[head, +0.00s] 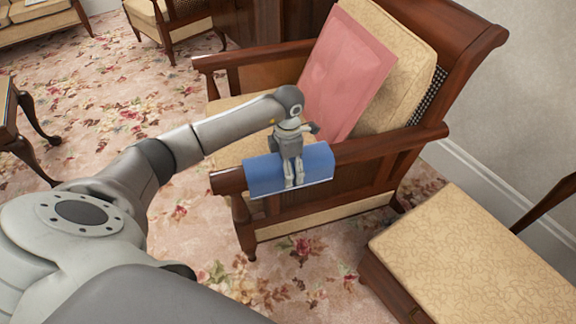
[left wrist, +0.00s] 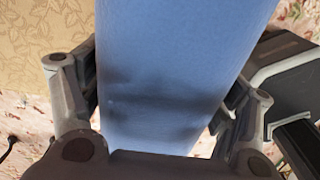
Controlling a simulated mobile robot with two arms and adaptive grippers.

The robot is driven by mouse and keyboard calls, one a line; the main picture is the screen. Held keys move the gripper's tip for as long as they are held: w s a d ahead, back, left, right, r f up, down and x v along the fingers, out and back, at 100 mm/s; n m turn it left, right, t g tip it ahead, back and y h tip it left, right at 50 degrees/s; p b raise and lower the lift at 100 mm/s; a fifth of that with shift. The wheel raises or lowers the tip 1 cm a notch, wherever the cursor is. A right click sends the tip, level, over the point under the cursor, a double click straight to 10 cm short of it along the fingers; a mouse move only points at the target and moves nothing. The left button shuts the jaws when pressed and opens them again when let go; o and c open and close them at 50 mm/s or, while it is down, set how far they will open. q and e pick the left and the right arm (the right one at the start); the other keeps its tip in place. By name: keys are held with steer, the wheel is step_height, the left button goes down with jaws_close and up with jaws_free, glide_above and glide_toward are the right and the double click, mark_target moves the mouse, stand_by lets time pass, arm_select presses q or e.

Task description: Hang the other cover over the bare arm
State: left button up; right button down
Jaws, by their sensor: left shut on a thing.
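A blue cover (head: 262,177) lies over the front part of the armchair's near wooden arm (head: 390,146) and hangs down its outer side. My left gripper (head: 294,184) is at the outer side of the cover, shut on it. In the left wrist view the blue cover (left wrist: 185,50) runs between the two fingers and fills the middle. Whether the cover rests fully on the arm is hard to tell. The far arm (head: 262,53) shows bare wood along its top. A pink cloth (head: 345,72) lies against the backrest cushion. My right gripper is not in view.
A patterned cushioned seat (head: 470,250) stands close at the lower right. A wall with a white baseboard (head: 475,175) is behind the armchair. Other wooden furniture stands at the upper left and left edge. Floral carpet (head: 115,100) is open between them.

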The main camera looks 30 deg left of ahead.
arm_select(q)
steer(key=o, duration=1)
steer(key=shift+c, duration=0.2)
steer(key=shift+r, duration=0.15)
step_height(320, 180, up, 12)
steer(key=shift+f, duration=0.1)
